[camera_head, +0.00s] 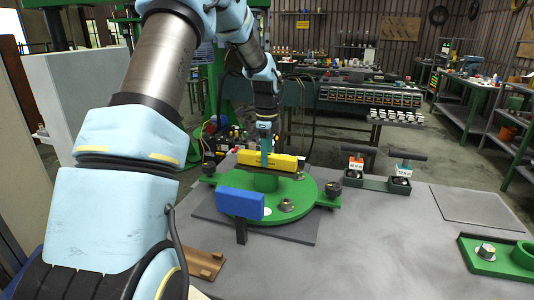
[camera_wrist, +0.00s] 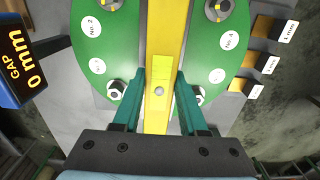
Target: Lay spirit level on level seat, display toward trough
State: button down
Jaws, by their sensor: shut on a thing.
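My gripper (camera_head: 265,151) is shut on the level from above. In the wrist view the level (camera_wrist: 166,25) runs lengthwise between the two teal fingers (camera_wrist: 160,76), with a pale yellow-green patch and a small round spot on top. I cannot tell whether the level touches the hub or hangs just above it. The level hides the hub in the wrist view. I cannot make out which way its display faces, nor identify the trough.
A blue gauge box (camera_head: 240,203) stands at the plate's front; its screen reads "GAP 0 mm" in the wrist view (camera_wrist: 20,55). Bolts and nuts (camera_head: 287,205) sit on the plate. Two black-handled tools (camera_head: 402,168) stand behind right.

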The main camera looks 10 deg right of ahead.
jog(key=shift+f, duration=0.15)
jog(key=shift+c, duration=2.2)
grip_release()
notch_tip(320, 180, up, 12)
jog(key=b, duration=0.2)
jog(key=shift+b, duration=0.3)
